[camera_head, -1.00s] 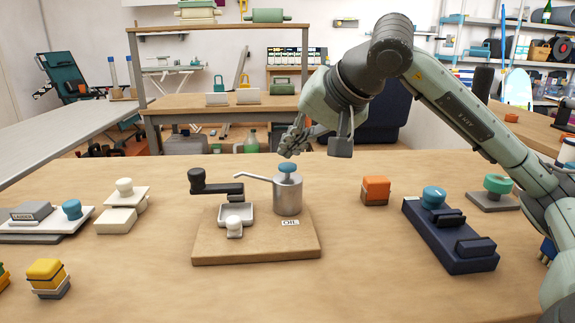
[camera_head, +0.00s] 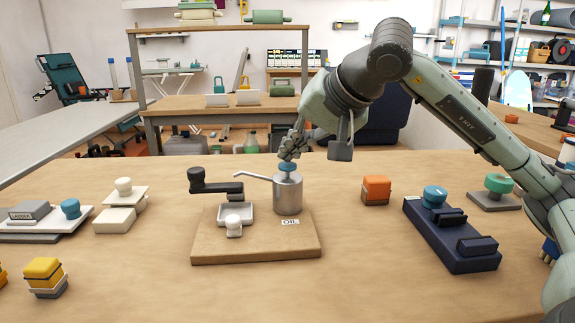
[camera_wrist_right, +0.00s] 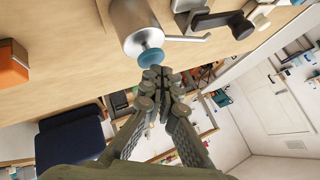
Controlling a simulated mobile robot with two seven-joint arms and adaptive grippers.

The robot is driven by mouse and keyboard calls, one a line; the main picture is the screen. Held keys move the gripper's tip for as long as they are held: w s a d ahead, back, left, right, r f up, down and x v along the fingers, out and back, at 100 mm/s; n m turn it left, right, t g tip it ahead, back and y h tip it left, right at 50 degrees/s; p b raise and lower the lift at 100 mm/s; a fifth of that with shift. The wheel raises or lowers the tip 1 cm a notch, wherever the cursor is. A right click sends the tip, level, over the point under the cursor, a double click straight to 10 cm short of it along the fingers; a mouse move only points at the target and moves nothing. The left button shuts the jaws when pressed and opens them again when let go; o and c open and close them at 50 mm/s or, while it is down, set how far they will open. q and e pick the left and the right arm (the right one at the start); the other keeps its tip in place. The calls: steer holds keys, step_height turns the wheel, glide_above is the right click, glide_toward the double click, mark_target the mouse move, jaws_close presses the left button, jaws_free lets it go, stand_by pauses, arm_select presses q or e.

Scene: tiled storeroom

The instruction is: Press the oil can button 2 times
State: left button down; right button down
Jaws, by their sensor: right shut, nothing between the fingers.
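The oil can is a grey metal cylinder (camera_head: 288,194) with a thin spout to the left, standing on a wooden board (camera_head: 255,248) with a label reading OIL. Its blue button (camera_head: 287,167) is on top. My right gripper (camera_head: 287,156) is shut and empty, with its fingertips at the button, touching it or just above it. In the right wrist view the blue button (camera_wrist_right: 151,58) is just beyond the closed fingertips (camera_wrist_right: 155,74), and the can (camera_wrist_right: 135,22) is behind it. My left gripper is not in view.
On the board are a black crank handle (camera_head: 210,184) and a white dish with a white knob (camera_head: 234,226). An orange block (camera_head: 376,190) and a dark blue device (camera_head: 450,238) are to the right. White blocks (camera_head: 118,218) stand to the left.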

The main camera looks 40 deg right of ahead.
mark_target(290, 166)
steer(key=shift+f+b, duration=0.8)
steer(key=shift+f, duration=0.1)
stand_by(0.6)
steer(key=shift+r, duration=0.1)
steer(key=shift+r+p, duration=1.2)
steer(key=shift+r, duration=0.1)
step_height(290, 166, up, 5)
steer(key=p, duration=0.5)
stand_by(1.5)
